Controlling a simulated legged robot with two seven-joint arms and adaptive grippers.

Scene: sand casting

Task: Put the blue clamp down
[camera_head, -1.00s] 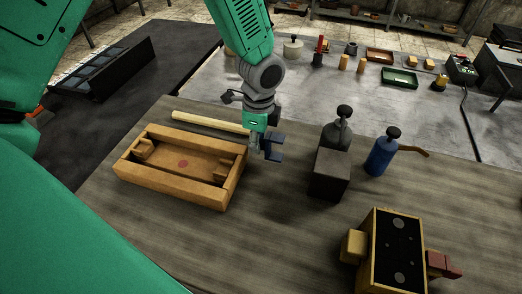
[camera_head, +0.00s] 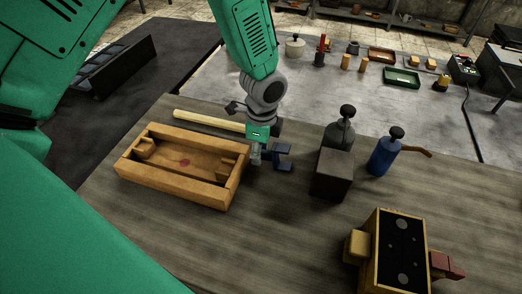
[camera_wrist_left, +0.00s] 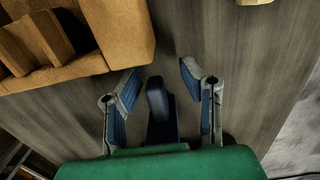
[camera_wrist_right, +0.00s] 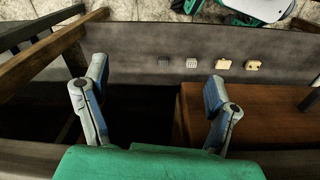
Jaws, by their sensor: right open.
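The blue clamp (camera_head: 283,156) is at the wooden table, just right of the open wooden box. My left gripper (camera_head: 262,155) is low over the table beside that box, around the clamp. In the left wrist view, the dark blue clamp (camera_wrist_left: 158,103) stands between the two fingers (camera_wrist_left: 158,82), with a gap on each side, so the gripper is open. Part of the clamp is hidden behind the gripper's palm. My right gripper (camera_wrist_right: 158,85) is open and empty in its wrist view, and it is out of the head view.
The wooden box (camera_head: 207,192) is close on the left, with a pale rod (camera_head: 205,121) behind it. A dark block (camera_head: 332,172), a grey bottle (camera_head: 341,132) and a blue bottle (camera_head: 383,155) stand to the right. A yellow-sided mould box (camera_head: 400,270) is at front right. The table's middle front is clear.

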